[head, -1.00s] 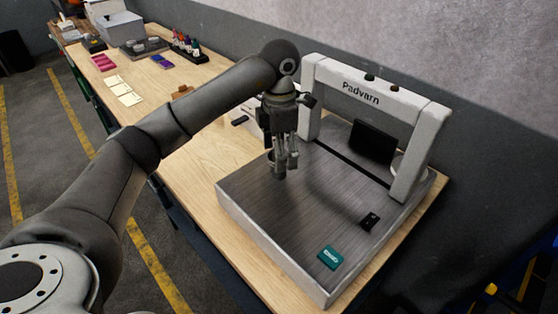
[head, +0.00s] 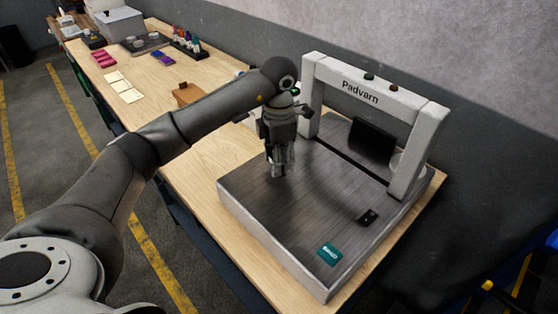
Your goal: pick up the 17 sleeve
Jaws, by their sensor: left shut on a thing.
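My left gripper (head: 278,167) points straight down over the grey plate of the Padvarn measuring machine (head: 290,225), near the plate's left rear part. It is shut on a small grey metal sleeve (head: 277,171), which is mostly hidden by the fingers. No number can be read on the sleeve. I cannot tell whether its bottom still touches the plate. My right gripper is not in view.
The machine's white bridge (head: 362,92) stands behind and right of the gripper. A teal block (head: 330,253) and a small black item (head: 368,217) lie on the plate. Pale cards (head: 118,82) and a brown item (head: 187,94) lie on the wooden bench.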

